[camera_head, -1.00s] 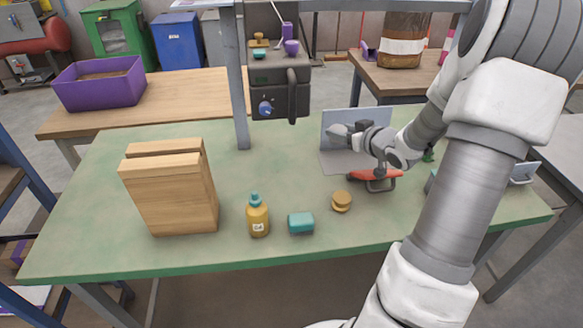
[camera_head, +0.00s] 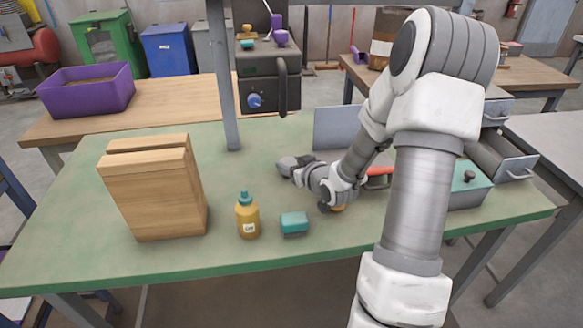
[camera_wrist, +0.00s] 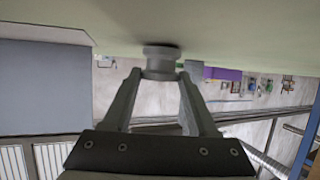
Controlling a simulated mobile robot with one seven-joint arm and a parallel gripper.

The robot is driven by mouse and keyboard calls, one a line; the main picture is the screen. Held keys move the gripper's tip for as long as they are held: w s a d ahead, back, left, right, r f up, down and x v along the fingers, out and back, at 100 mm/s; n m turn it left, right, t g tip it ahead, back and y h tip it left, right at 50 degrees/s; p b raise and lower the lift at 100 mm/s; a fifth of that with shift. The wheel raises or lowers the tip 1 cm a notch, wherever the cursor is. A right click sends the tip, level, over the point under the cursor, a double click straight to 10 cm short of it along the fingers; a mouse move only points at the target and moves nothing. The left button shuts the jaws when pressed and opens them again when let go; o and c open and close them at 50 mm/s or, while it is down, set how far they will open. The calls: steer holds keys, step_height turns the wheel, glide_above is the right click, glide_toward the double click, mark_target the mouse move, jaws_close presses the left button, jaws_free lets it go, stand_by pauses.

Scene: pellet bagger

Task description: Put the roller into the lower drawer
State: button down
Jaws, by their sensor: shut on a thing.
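My gripper (camera_head: 288,166) is low over the green table, left of the grey upright plate, pointing left in the head view. In the wrist view my gripper (camera_wrist: 161,72) is shut on a short grey cylinder, the roller (camera_wrist: 160,60), at its fingertips. In the head view the roller is too small to tell from the fingers. The lower drawer (camera_head: 518,166) at the right of the table is pulled open, with a bar handle on its front. Above it is an upper drawer (camera_head: 497,112). My arm hides part of the drawer unit.
A teal box with a dark knob (camera_head: 468,188) stands in front of the drawer unit. A grey post (camera_head: 228,90) rises behind. A red-handled tool (camera_head: 378,178) is partly hidden.

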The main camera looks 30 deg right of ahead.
steer(key=shift+f, duration=0.1)
steer(key=shift+f, duration=0.15)
steer(key=c, duration=0.6)
jaws_free()
steer(key=o, duration=0.4)
